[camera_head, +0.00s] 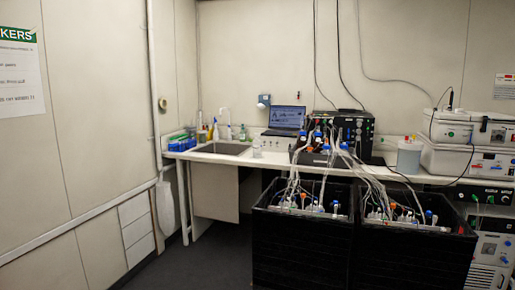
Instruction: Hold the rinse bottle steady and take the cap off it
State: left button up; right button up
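Several small bottles stand by the sink, and I cannot tell for sure which is the rinse bottle. A small white container (257,147) stands on the bench just right of the sink. A greenish bottle (243,132) stands behind the sink near the wall. A slim white bottle (216,130) and a yellow-topped one (201,127) stand at the sink's back left. They are too small to make out any caps. Neither of my grippers is in view.
The bench (275,158) runs along the back wall with a sink (222,148), laptop (287,118) and black tubed unit (342,128). Two black bins (300,245) (415,255) with tubing stand before it. Floor at left front is clear.

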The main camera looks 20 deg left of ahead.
aim_at(256, 142)
jog(key=i+j+u, duration=1.05)
jog(key=i, duration=0.15)
jog(key=i+u, duration=0.4)
jog(key=i, duration=1.05)
jog(key=i+z, duration=0.25)
jog(key=i, duration=0.2)
jog(key=i+j+z, duration=0.1)
jog(key=i+z, duration=0.15)
jog(key=i, duration=0.2)
jog(key=i+j+z, duration=0.25)
jog(key=i, duration=0.2)
jog(key=i+z, duration=0.35)
jog(key=z, duration=0.15)
jog(key=i+j+z, duration=0.15)
jog(key=i+z, duration=0.2)
jog(key=z, duration=0.15)
jog(key=i+j+z, duration=0.3)
jog(key=z, duration=0.2)
jog(key=i+j+z, duration=0.4)
jog(key=i+j, duration=0.05)
jog(key=j, duration=0.1)
